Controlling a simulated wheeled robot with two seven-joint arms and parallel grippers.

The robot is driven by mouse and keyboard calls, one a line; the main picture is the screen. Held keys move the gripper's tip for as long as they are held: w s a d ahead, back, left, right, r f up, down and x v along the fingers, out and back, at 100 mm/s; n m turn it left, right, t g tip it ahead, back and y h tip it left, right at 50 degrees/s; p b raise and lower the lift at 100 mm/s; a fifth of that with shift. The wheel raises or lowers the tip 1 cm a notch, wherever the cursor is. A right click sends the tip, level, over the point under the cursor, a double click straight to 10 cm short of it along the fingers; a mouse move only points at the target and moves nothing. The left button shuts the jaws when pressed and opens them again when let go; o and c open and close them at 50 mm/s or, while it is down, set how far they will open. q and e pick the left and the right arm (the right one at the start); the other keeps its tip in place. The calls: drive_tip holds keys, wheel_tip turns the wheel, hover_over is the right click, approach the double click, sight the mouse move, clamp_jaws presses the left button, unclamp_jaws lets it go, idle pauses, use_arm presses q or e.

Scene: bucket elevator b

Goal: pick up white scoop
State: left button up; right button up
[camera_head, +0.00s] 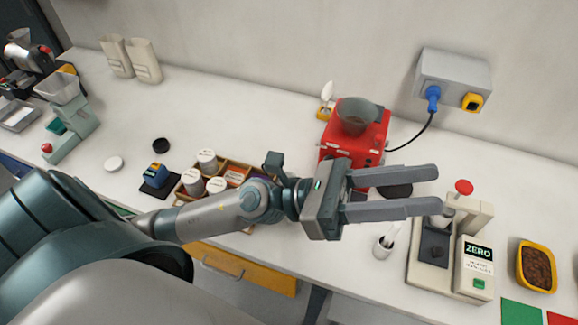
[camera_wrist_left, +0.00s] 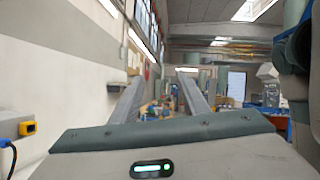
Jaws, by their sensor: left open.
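A white scoop-shaped piece (camera_head: 327,92) stands upright in a small yellow holder (camera_head: 325,113) at the back of the table, just left of the red machine. A small white cup (camera_head: 382,247) with white sticks or handles in it stands below my left gripper in the picture; I cannot tell whether one of these is a scoop. My left gripper (camera_head: 438,189) is open and empty, with its fingers pointing right above the table. Its fingers also show apart in the left wrist view (camera_wrist_left: 158,98), with nothing between them. My right gripper does not show.
The red machine (camera_head: 338,139) with a grey bowl stands behind my left gripper. A beige press (camera_head: 432,262) with a red knob stands to the right, near a yellow tray (camera_head: 536,270) of brown pieces. A wooden box (camera_head: 238,168) holds several white-lidded jars.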

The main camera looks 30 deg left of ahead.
use_arm(q)
drive_tip(key=s+d+f+m+g+y, duration=0.25)
drive_tip(key=s+f+m+g, duration=0.35)
drive_tip(key=m, duration=0.4)
drive_tip(key=w+a+f+m+g+y, duration=0.1)
drive_tip(key=a+f+m+y, duration=0.1)
drive_tip(key=f+m+y, duration=0.35)
drive_tip(key=a+f+m+g+y, duration=0.1)
drive_tip(key=a+f+m+y, duration=0.15)
drive_tip(key=f, duration=0.55)
drive_tip(key=w+a+f+m+t+y, duration=0.1)
drive_tip(key=w+a+y, duration=0.2)
drive_tip(key=a, duration=0.5)
drive_tip(key=w+a+f+m+t+y, duration=0.1)
drive_tip(key=w+a+y, duration=0.3)
drive_tip(key=a, duration=0.5)
drive_tip(key=w+a+f+m+t+y, duration=0.1)
drive_tip(key=w+a+f+m+y, duration=0.1)
drive_tip(key=a+y, duration=0.3)
drive_tip(key=w+a+f, duration=0.1)
drive_tip(key=a, duration=0.2)
drive_tip(key=shift+w+a+t, duration=0.15)
drive_tip(key=shift+a+t, duration=0.25)
